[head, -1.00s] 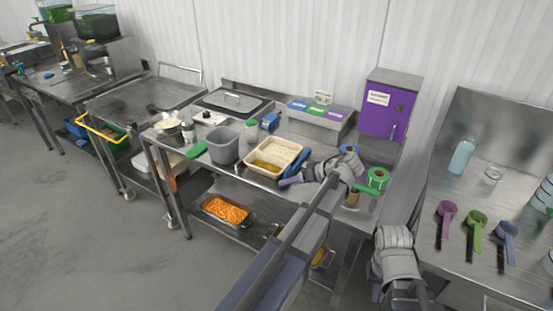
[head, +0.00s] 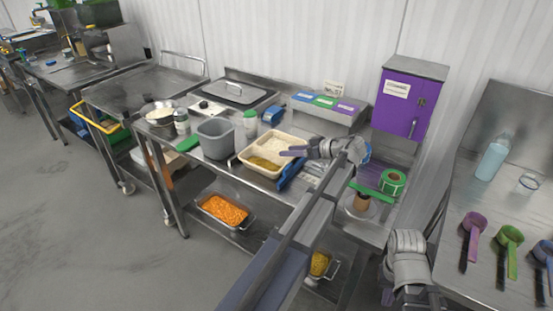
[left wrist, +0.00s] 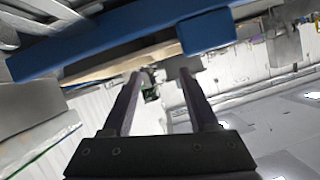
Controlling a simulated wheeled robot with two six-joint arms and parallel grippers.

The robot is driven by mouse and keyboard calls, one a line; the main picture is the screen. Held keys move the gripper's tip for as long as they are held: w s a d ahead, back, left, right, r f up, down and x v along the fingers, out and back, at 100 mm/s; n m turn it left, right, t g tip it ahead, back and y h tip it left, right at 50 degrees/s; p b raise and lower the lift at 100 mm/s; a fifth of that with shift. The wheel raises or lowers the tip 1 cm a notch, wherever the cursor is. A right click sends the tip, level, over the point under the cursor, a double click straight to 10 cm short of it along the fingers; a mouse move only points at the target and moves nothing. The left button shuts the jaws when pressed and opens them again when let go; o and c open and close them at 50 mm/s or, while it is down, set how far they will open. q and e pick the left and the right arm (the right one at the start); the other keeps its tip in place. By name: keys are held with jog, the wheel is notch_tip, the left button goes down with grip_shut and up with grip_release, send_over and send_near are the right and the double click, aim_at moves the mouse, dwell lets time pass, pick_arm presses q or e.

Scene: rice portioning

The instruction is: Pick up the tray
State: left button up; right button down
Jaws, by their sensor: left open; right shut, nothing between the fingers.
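The beige tray (head: 243,159) lies on the steel worktable and has compartments with white rice and yellow food. My left gripper (head: 288,152) is at the tray's right side, its fingers pointing left, open. In the left wrist view its two dark fingers (left wrist: 158,85) stand apart, with a beige edge (left wrist: 105,66) and a blue bar (left wrist: 130,42) beyond them. I cannot tell whether the fingers touch the tray. My right gripper (head: 412,292) is low at the bottom edge of the head view, away from the tray, shut and mostly cut off.
A grey bin (head: 215,138) stands left of the tray. A blue piece (head: 290,175) lies at the tray's right side. A green tape roll (head: 392,182) and purple box (head: 408,100) are to the right. Scoops (head: 509,240) lie on the right table.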

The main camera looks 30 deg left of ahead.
aim_at(274, 154)
pick_arm(q)
jog(key=shift+w+f, duration=0.35)
jog(key=shift+f, duration=0.15)
jog(key=shift+s+a, duration=0.1)
jog(key=shift+a, duration=0.15)
jog(key=shift+b+x, duration=1.6)
jog(key=shift+x, duration=2.1)
jog(key=shift+r, duration=0.1)
grip_shut()
pick_arm(e)
jog(key=f, duration=0.3)
jog(key=shift+w+f, duration=0.3)
jog(key=shift+f, duration=0.05)
